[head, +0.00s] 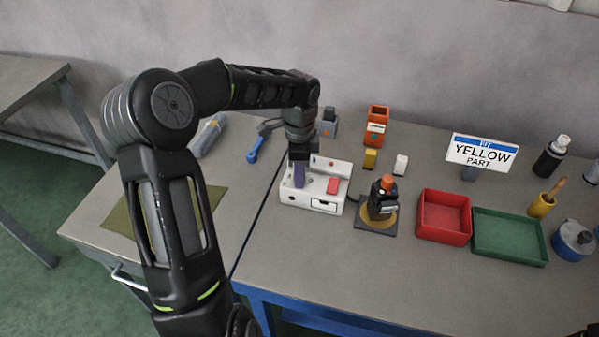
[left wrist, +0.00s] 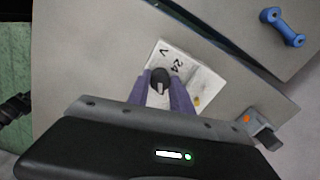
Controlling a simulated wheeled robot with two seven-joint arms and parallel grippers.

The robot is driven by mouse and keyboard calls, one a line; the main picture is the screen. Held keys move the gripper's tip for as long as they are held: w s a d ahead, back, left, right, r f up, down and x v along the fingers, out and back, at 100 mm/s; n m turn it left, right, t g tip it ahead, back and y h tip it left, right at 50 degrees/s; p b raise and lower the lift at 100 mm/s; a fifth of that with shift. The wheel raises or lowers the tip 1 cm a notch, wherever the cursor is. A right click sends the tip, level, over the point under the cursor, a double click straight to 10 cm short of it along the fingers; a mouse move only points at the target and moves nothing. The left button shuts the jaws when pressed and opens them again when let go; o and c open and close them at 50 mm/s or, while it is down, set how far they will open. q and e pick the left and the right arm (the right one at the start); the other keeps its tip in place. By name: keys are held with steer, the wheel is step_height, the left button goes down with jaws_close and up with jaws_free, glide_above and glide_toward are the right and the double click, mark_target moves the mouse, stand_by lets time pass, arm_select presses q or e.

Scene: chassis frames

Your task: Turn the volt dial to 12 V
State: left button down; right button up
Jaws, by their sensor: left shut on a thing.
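The white power box (head: 311,201) stands on the right-hand table, with a red block-shaped part and a small dark-framed slot on it. In the left wrist view its white top (left wrist: 190,68) carries the printed marks "24" and "V". The black volt dial (left wrist: 160,76) has a pale pointer line and sits between the purple fingers. My left gripper (head: 299,175) comes down on the box from above and is shut on the dial; it also shows in the left wrist view (left wrist: 164,95). The fingers hide the dial in the head view. My right gripper is not in view.
A dark device with an orange top (head: 383,200) stands just right of the box. Further right are a red tray (head: 443,240) and a green tray (head: 508,257). A yellow block (head: 370,158), a white block (head: 401,165) and an orange bin (head: 376,126) stand behind.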

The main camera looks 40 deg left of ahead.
arm_select(q)
steer(key=n+b, duration=0.2)
steer(key=n, duration=0.3)
steer(key=shift+b, duration=0.4)
steer(key=n+b, duration=0.1)
steer(key=n, duration=0.2)
steer(key=shift+n, duration=0.4)
steer(key=shift+n+b, duration=0.4)
steer(key=shift+n, duration=1)
steer(key=c, duration=1.1)
jaws_free()
steer(key=shift+c, duration=0.2)
